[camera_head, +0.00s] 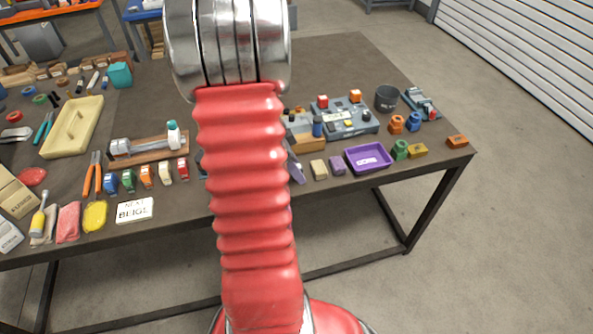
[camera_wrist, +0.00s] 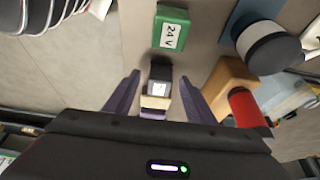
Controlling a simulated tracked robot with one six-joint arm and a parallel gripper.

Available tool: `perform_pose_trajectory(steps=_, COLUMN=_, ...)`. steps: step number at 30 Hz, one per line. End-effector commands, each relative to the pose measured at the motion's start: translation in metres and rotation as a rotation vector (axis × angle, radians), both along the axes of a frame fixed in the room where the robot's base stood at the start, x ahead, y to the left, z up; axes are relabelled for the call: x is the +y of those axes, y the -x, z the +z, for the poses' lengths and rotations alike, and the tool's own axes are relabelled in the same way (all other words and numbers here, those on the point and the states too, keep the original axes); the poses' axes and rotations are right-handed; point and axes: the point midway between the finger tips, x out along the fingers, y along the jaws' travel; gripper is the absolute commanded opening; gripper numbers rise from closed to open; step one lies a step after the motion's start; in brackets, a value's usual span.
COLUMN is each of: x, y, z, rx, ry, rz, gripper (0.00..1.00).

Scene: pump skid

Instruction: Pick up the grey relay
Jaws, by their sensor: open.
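The grey relay (camera_wrist: 160,74) shows in the wrist view as a small dark grey block with a pale label on its face. My gripper (camera_wrist: 159,80) is open, with one purple finger to the left of the relay and one to the right. A gap shows on each side, and neither finger appears to touch it. A beige block (camera_wrist: 155,102) shows just below the relay, partly hidden by the gripper body; I cannot tell whether they are joined. In the head view my red arm hides the relay and most of my gripper.
A green block marked 24 V (camera_wrist: 171,29) lies above the relay. A wooden block (camera_wrist: 229,78) with a red cylinder (camera_wrist: 246,106) stands close to the right finger. In the head view, a purple tray (camera_head: 369,158) sits near the table's front edge.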

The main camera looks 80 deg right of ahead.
Motion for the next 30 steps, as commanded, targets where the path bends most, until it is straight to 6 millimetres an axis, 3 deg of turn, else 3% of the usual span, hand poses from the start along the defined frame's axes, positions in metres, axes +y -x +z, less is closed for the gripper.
perform_pose_trajectory(steps=18, x=-0.0009, y=0.0011, z=-0.0035, rx=0.000, ry=0.001, rz=0.000, gripper=0.49)
perform_pose_trajectory(steps=30, x=-0.0008, y=0.0010, z=-0.0035, rx=0.000, ry=0.001, rz=0.000, gripper=0.21)
